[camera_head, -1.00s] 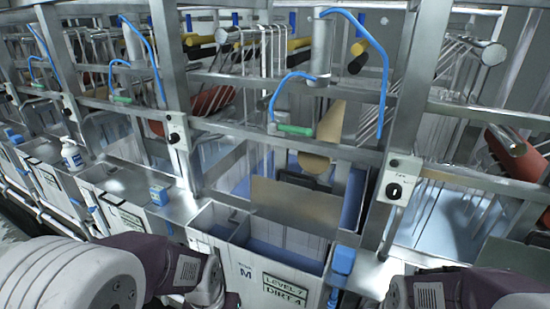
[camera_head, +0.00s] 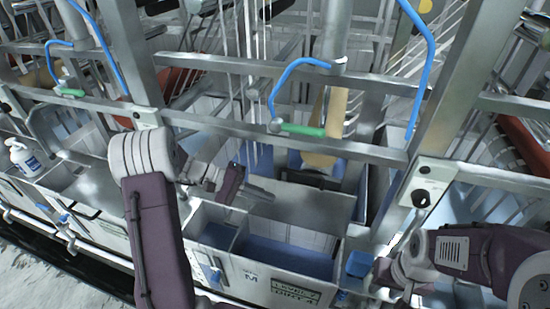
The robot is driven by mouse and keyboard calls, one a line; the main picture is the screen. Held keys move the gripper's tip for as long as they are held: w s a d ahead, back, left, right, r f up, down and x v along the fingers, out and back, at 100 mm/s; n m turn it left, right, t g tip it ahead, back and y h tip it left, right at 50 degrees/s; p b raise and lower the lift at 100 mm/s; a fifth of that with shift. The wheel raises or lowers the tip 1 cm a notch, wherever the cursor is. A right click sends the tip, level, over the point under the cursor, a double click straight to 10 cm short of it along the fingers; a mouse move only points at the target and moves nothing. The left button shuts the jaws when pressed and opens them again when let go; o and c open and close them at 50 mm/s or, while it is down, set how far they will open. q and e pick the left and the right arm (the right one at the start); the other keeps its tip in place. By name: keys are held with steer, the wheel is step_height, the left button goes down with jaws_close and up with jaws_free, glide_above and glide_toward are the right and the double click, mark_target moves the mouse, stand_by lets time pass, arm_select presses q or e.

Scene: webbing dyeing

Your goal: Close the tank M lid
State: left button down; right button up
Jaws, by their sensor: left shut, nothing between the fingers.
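Tank M (camera_head: 262,284) is in the middle of the head view, with a white front, an "M" mark and a label plate. Its top is open, showing a narrow left compartment and a wider right one with blue liquid (camera_head: 285,258). Its grey metal lid (camera_head: 305,204) stands raised at the back of the opening. My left gripper (camera_head: 256,193) is shut and empty, close to the lid's left end above the tank's rear left; I cannot tell whether it touches. My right gripper (camera_head: 388,273) is right of the tank, near a blue block; its fingers are not clear.
Metal frame bars and a post (camera_head: 325,150) cross behind the tank, with blue hoses and a green-handled nozzle (camera_head: 300,130). A blue block (camera_head: 358,263) sits right of the tank. A white bottle (camera_head: 23,157) stands at far left. The tank row continues left.

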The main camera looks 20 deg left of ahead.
arm_select(q)
steer(key=w+a+r+n+t+h+p, duration=0.25)
steer(key=w+a+t, duration=0.25)
steer(key=a, duration=0.4)
steer(key=r+p+x, duration=0.1)
steer(key=p+x, duration=0.2)
steer(key=x, duration=0.6)
steer(key=shift+w+d+f+y, duration=0.2)
steer(key=shift+w+d+y, duration=0.1)
steer(key=shift+w+y, duration=0.1)
steer(key=shift+f, duration=0.1)
